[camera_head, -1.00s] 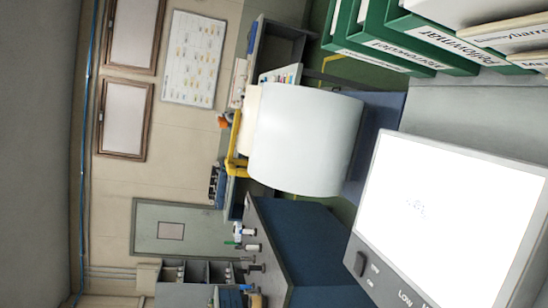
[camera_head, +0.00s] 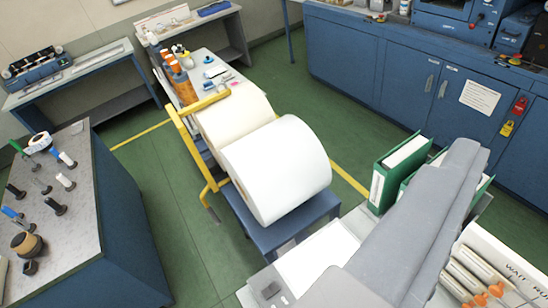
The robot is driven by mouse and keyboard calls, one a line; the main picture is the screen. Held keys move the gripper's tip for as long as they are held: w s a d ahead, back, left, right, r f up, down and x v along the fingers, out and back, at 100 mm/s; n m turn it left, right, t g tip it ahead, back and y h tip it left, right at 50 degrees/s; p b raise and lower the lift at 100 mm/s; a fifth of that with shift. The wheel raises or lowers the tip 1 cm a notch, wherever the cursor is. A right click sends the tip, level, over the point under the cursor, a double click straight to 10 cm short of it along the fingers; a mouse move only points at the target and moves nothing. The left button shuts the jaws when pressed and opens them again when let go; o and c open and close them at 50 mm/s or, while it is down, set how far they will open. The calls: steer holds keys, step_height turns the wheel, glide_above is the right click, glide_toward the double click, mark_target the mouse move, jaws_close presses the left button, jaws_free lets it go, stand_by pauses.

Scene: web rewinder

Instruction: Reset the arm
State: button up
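My gripper is not in view. A long grey form (camera_head: 425,215) crosses the lower right of the head camera view and looks like a link of my own arm. It hides part of the bench and of the green binders behind it. No held object shows.
A large white roll (camera_head: 280,170) rests on a blue stand (camera_head: 285,230) beside a yellow frame (camera_head: 188,150). A green binder (camera_head: 398,172) stands close beyond the grey form. A workbench with tools (camera_head: 75,165) is at left, blue cabinets (camera_head: 385,70) at the back. Green floor lies between.

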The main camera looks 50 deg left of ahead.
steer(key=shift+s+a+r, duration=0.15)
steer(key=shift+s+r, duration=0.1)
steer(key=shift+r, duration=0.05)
